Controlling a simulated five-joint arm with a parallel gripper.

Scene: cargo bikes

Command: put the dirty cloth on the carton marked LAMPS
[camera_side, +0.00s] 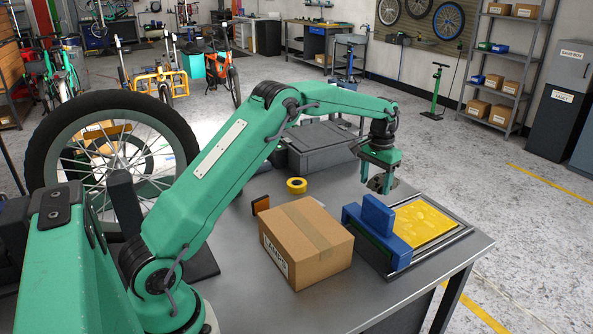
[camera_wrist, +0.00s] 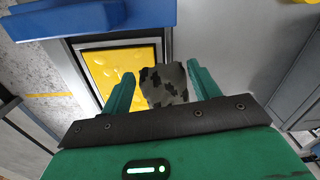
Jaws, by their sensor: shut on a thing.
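The dirty cloth (camera_side: 376,184) is grey with dark blotches. My gripper (camera_side: 381,173) is shut on it and holds it above the back part of the workbench, near the yellow-surfaced tray. In the wrist view the cloth (camera_wrist: 164,86) sits between the two green fingers of my gripper (camera_wrist: 163,78). The brown carton marked LAMPS (camera_side: 318,240) stands closed on the bench, to the left of and nearer the camera than my gripper. Its visible top is bare apart from a tape strip. The carton is not clearly seen in the wrist view.
A blue block-shaped thing (camera_side: 378,215) stands at the left end of the metal-framed yellow tray (camera_side: 460,238), right of the carton. A yellow tape roll (camera_side: 297,186) and a grey case (camera_side: 318,148) lie behind the carton. A bicycle wheel (camera_side: 40,165) stands at left.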

